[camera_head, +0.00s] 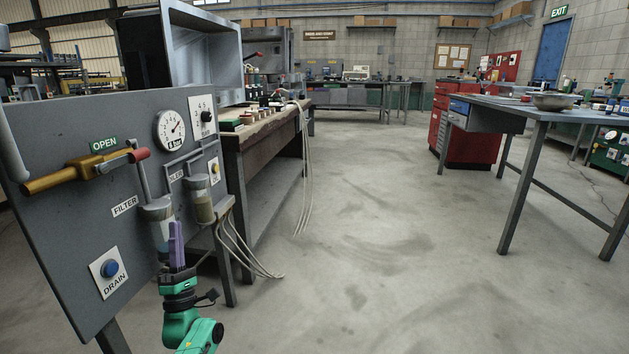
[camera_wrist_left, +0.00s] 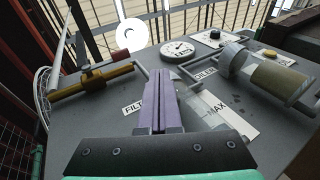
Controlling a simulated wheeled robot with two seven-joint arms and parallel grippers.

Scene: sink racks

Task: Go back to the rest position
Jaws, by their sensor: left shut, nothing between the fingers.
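My left gripper (camera_head: 176,240) points up in front of the lower part of a grey panel (camera_head: 75,220) in the head view. Its purple fingers are shut together with nothing between them. In the left wrist view the shut fingers (camera_wrist_left: 157,100) point toward the panel, over the filter area. A filter bowl (camera_head: 160,232) is partly behind the fingers in the head view. I cannot tell the exact gap between fingers and panel. My right gripper is not in view.
The panel carries a brass valve with a red-tipped handle (camera_head: 90,172), a gauge (camera_head: 170,130) and a blue drain button (camera_head: 110,268). A workbench (camera_head: 250,140) stands behind it. A grey table (camera_head: 540,112) and red cabinet (camera_head: 470,140) stand right. The middle floor is clear.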

